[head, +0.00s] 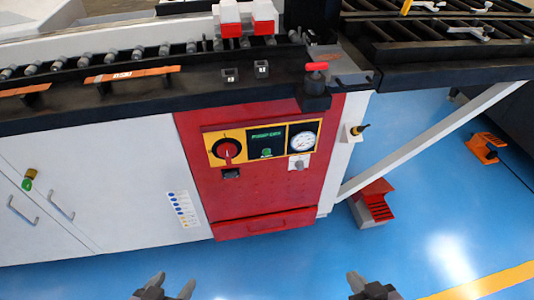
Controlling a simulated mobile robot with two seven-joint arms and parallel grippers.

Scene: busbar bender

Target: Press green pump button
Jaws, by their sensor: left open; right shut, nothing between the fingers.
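The green pump button (266,152) is a small green spot on a dark square under green lettering. It sits on the yellow-framed control panel (241,157) of the red cabinet front (255,195), between a red rotary switch (228,149) and a round gauge (303,141). My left gripper (172,283) is open at the bottom edge, below and left of the panel. My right gripper (356,281) is shut and empty at the bottom edge, below and right of it. Both are well apart from the cabinet. Nothing covers the button.
A red drawer (264,224) is at the cabinet's bottom. A red step-like block (372,204) lies on the blue floor at right. The floor before the cabinet is clear.

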